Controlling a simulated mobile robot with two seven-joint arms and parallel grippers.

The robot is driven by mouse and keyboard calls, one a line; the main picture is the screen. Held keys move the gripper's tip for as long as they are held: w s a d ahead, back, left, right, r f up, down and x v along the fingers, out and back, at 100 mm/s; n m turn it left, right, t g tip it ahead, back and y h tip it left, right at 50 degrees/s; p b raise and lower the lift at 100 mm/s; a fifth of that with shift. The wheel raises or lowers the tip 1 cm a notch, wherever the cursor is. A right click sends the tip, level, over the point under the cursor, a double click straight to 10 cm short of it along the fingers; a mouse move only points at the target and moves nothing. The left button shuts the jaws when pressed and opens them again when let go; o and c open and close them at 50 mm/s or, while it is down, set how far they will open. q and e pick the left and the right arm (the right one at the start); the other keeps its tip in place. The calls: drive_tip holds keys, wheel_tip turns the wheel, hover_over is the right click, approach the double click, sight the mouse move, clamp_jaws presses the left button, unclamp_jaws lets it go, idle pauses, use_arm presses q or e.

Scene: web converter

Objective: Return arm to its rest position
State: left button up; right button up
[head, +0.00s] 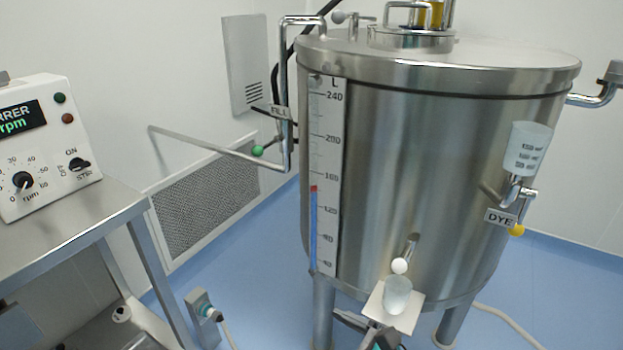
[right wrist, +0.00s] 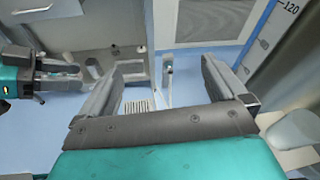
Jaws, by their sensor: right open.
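My right gripper (right wrist: 163,82) is open in the right wrist view, with nothing between its two grey fingers. In the head view only part of it (head: 362,328) shows at the bottom edge, beside the small white shelf (head: 415,312) under the tank. A clear beaker (head: 397,296) stands on that shelf. The beaker also shows in the right wrist view (right wrist: 290,130), outside the right-hand finger and apart from it. My left gripper (right wrist: 62,72) shows at the left of the right wrist view; its jaw state is unclear. It is not recognisable in the head view.
The steel tank (head: 420,170) fills the middle right, with a level scale (head: 328,180), a white-knobbed valve (head: 399,265) and a DYE cup (head: 528,150). A steel table (head: 75,235) bears a control box (head: 40,150) at left. Blue floor (head: 255,240) lies open between table and tank.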

drive_tip(key=s+d+f+n+h, duration=0.4)
drive_tip(key=d+n, duration=0.3)
drive_tip(key=n, duration=0.6)
drive_tip(key=s+d+f+n+t+h, duration=0.1)
drive_tip(key=s+d+f+n+h, duration=0.4)
drive_tip(key=n, duration=0.8)
drive_tip(key=shift+s+d+f+h, duration=0.2)
drive_tip(key=shift+d+f+h, duration=0.3)
drive_tip(key=shift+d, duration=0.75)
drive_tip(key=shift+c, duration=0.2)
